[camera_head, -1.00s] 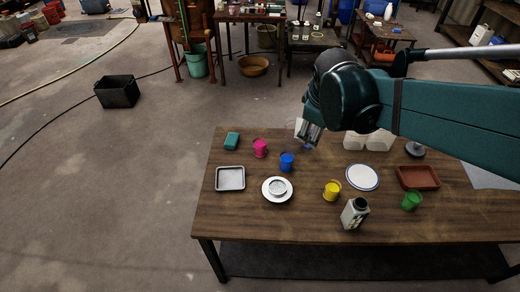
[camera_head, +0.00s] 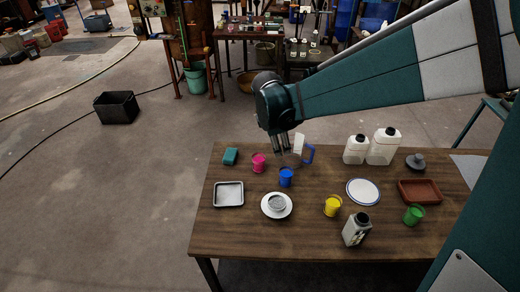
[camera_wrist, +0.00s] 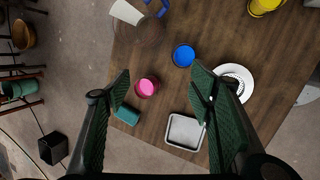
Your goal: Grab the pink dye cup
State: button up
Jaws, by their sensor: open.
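The pink dye cup (camera_head: 258,163) stands upright on the wooden table, between a teal block and the blue cup. In the wrist view the pink cup (camera_wrist: 146,88) shows from above, between my open fingers and beyond their tips. My gripper (camera_head: 281,148) is above the back edge of the table, a little to the right of the pink cup and apart from it. In the wrist view its two green pads (camera_wrist: 165,80) are wide apart with nothing between them.
Near the pink cup are the blue cup (camera_head: 286,178), teal block (camera_head: 230,156), grey tray (camera_head: 228,203) and a jug with a blue handle (camera_head: 309,154). A yellow cup (camera_head: 332,206), green cup (camera_head: 414,215) and white jugs (camera_head: 383,147) stand further right. The table's front left is clear.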

aim_at(257, 159)
jog(key=w+a+f+n, duration=0.2)
jog(key=a+f, duration=0.1)
jog(key=f, duration=0.1)
jog(key=w+a+f+n+h+b, duration=0.1)
jog(key=w+a+f+n, duration=0.1)
jog(key=f, duration=0.3)
jog(key=w+a+f+n, duration=0.2)
jog(key=a+f, duration=0.3)
jog(key=shift+w+n, duration=0.1)
jog(key=shift+n, duration=0.3)
jog(key=shift+f, duration=0.1)
jog(key=shift+b+x, duration=0.4)
jog(key=shift+x, duration=0.75)
jog(key=shift+d, duration=0.1)
jog(key=shift+g, duration=0.3)
jog(key=shift+b+x, duration=0.7)
jog(key=shift+x, duration=1.9)
jog(key=c, duration=1.1)
